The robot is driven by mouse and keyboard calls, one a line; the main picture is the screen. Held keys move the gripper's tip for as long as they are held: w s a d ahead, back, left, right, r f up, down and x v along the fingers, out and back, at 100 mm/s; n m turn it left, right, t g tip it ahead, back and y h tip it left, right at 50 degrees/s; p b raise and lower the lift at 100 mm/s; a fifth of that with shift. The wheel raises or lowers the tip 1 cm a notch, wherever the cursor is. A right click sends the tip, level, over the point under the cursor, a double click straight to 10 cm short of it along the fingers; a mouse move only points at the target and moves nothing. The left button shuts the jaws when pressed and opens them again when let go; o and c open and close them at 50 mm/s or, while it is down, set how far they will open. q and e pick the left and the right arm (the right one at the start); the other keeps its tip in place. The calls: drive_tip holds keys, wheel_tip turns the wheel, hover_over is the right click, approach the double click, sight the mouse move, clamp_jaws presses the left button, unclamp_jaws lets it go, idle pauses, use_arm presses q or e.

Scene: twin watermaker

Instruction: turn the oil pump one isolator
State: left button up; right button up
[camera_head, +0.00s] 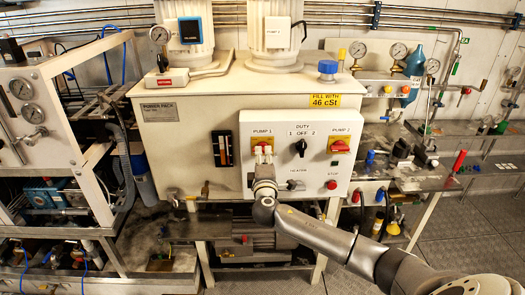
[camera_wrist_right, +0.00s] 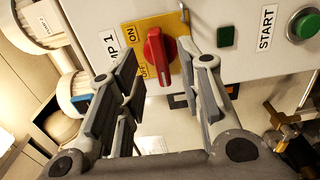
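The pump 1 isolator is a red rotary handle (camera_wrist_right: 157,55) on a yellow plate (camera_wrist_right: 132,33) marked ON and OFF. In the right wrist view the handle lies roughly upright in the picture, its lower end beside the OFF mark. In the head view its yellow plate (camera_head: 251,130) shows below the PUMP 1 label, with the handle mostly hidden by my right gripper. My right gripper (camera_head: 263,152) is open, its fingers on either side of the handle in the right wrist view (camera_wrist_right: 167,64). I see gaps there and no clear contact. My left gripper is not in view.
On the white panel are the black duty switch (camera_head: 301,147), the pump 2 isolator (camera_head: 340,147) and a red stop button (camera_head: 331,184). A green start button (camera_wrist_right: 303,25) and a brass valve (camera_wrist_right: 282,130) show in the right wrist view.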

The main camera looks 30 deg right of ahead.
sight(263, 153)
drive_tip(key=shift+p+x, duration=0.3)
drive_tip(key=shift+x, duration=1.35)
drive_tip(key=shift+c, duration=0.4)
clamp_jaws()
